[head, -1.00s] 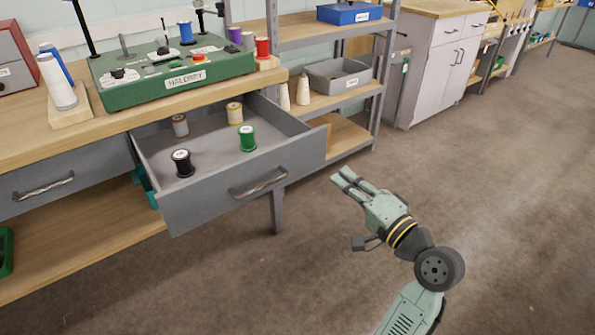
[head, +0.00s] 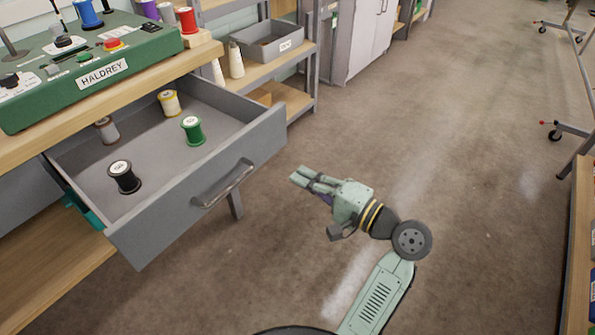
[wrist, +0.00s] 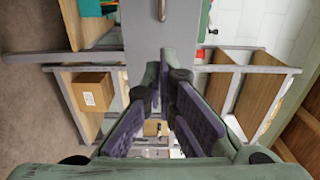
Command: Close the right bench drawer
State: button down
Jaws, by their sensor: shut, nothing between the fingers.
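The right bench drawer (head: 150,222) is grey and stands pulled out from under the wooden bench top. Its metal bar handle (head: 224,184) is on the front panel. Inside lie spools: a black one (head: 124,177), a green one (head: 193,130), a yellow one (head: 169,103) and a grey one (head: 107,129). My gripper (head: 298,175) is shut and empty, to the right of the drawer front and apart from it. In the wrist view the drawer front (wrist: 146,32) with its handle (wrist: 163,10) shows beyond my fingers (wrist: 164,75).
A green HALDREY box (head: 85,75) stands on the bench top (head: 130,98). A shelf unit with a grey bin (head: 270,42) is behind the drawer. The floor (head: 450,180) around my arm is clear. A shelf (head: 580,240) stands at the right edge.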

aim_at(253, 151)
jog(key=p+x, duration=0.1)
jog(key=x, duration=1)
jog(key=shift+w+a+p, duration=0.15)
jog(key=shift+p, duration=0.25)
jog(key=shift+a, duration=0.1)
jog(key=shift+w+a, duration=0.25)
jog(key=b+x, duration=0.1)
jog(key=x, duration=2.9)
jog(key=shift+w+a, duration=0.45)
jog(key=shift+a, duration=0.1)
jog(key=shift+w+r, duration=0.1)
jog(key=shift+r, duration=0.25)
